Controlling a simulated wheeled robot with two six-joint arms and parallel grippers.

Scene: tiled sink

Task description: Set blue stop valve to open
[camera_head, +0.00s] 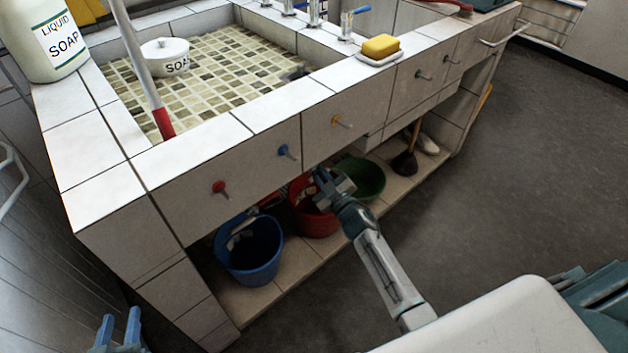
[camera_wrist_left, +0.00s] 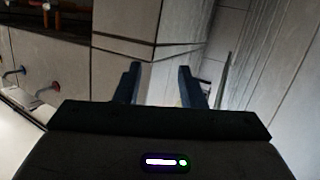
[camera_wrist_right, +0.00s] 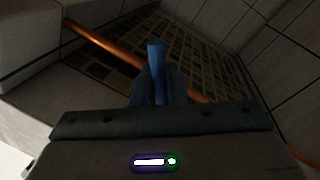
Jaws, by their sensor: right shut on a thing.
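In the right wrist view, the fingers of my right gripper (camera_wrist_right: 158,88) are shut on the blue handle of the stop valve (camera_wrist_right: 156,52), which sticks up between them. A copper pipe (camera_wrist_right: 100,47) runs behind it. In the head view, my right gripper (camera_head: 322,180) reaches under the front panel of the sink, and the valve's body is hidden there. My left gripper (camera_head: 119,325) is open and empty at the lower left, with its fingers apart in the left wrist view (camera_wrist_left: 158,85).
The sink front carries red (camera_head: 220,188), blue (camera_head: 288,151) and yellow (camera_head: 340,121) knobs. Below stand a blue bucket (camera_head: 250,262), a red bucket (camera_head: 318,222) and a green basin (camera_head: 368,180). The floor at right is clear.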

